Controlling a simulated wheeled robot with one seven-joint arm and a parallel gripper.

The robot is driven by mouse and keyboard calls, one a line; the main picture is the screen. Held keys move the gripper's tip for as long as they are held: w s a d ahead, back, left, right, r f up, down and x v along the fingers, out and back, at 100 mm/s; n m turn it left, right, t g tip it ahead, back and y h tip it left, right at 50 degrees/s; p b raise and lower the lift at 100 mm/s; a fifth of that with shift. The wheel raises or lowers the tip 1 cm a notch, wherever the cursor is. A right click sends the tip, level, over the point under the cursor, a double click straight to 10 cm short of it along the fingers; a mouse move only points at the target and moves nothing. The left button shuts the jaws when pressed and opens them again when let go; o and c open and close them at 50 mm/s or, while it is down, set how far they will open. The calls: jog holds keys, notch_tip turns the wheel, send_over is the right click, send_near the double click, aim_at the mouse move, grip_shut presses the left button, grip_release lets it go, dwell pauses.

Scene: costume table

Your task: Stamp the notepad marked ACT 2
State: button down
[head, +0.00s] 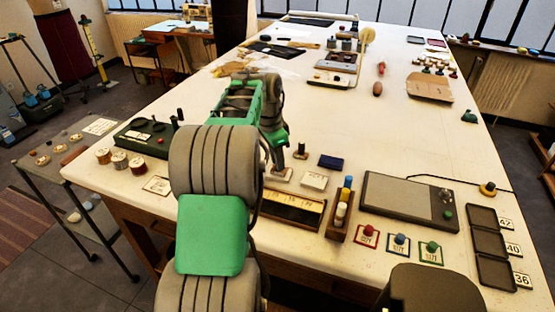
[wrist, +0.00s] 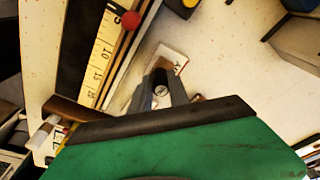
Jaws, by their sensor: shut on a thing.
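My gripper (wrist: 160,95) is shut on a small upright thing with a dark body and pale round top, apparently the stamp (wrist: 160,78). Beneath it in the wrist view is a white notepad (wrist: 173,59) with partly covered dark lettering; I cannot read its number. In the head view my gripper (head: 280,158) is over or beside a pale pad (head: 282,178), and my arm hides much of the area. A second white notepad (head: 314,180) lies to the right, with a dark blue pad (head: 331,161) behind it. I cannot tell whether the stamp touches the paper.
A dark tray with a yellow ruler (head: 292,210) and a wooden rack of coloured pegs (head: 340,210) lie in front. A grey flat device (head: 410,197) is at right, with dark trays (head: 485,245) beyond. Thread spools (head: 119,160) stand at left.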

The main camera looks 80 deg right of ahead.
jog(key=shift+f, duration=0.35)
dwell(0.6)
jog(key=shift+r+p, duration=2.55)
jog(key=shift+r, duration=1)
